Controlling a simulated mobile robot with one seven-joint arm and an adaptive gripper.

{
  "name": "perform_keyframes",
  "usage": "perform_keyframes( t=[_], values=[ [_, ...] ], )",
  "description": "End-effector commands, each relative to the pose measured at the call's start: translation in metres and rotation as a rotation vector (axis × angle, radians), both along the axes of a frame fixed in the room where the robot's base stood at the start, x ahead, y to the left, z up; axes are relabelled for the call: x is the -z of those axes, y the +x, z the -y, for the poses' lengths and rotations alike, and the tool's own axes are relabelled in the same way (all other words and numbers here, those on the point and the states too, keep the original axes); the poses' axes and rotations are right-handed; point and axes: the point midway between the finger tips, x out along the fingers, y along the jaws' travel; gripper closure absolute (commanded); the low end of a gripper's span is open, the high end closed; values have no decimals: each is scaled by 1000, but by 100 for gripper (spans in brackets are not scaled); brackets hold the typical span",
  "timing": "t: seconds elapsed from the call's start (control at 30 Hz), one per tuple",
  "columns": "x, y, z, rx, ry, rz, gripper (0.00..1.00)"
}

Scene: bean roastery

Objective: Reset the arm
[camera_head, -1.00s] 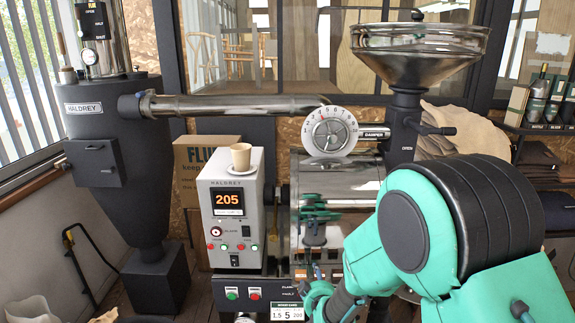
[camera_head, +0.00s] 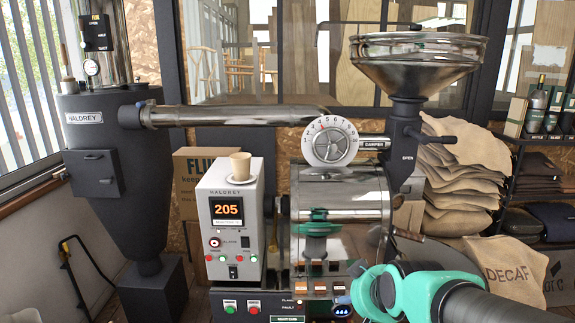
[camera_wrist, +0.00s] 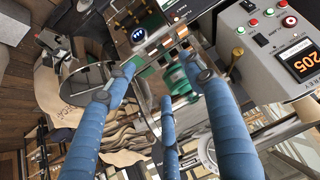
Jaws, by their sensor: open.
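My arm, green and black, reaches in from the lower right of the head view, and the end of my gripper is not clearly shown there. In the wrist view my gripper (camera_wrist: 165,110) shows its blue fingers spread apart, with nothing between them. Past the fingers are the roaster's front and its control box (camera_wrist: 265,40), which appears turned over in this view. In the head view the control box (camera_head: 232,215) reads 205 and stands left of the roaster drum (camera_head: 340,200).
A paper cup on a saucer (camera_head: 240,168) stands on the control box. A damper dial (camera_head: 329,142) and a metal hopper (camera_head: 415,65) are above the drum. Stacked sacks (camera_head: 462,175) and a DECAF sack (camera_head: 510,265) lie at the right. A dark cyclone (camera_head: 115,165) stands at the left.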

Motion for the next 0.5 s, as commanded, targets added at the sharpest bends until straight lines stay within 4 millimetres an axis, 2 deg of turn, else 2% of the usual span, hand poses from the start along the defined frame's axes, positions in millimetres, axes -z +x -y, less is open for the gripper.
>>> perform_keyframes(
  t=[0.03, 0.2, 0.4, 0.5],
  values=[
    [-7, -17, 5, 11, 3, -14, 47],
    [-23, -78, 21, 57, 13, -87, 47],
    [-32, -148, 39, 118, 18, -169, 47],
    [-34, -176, 44, 143, 20, -201, 47]
  ],
)
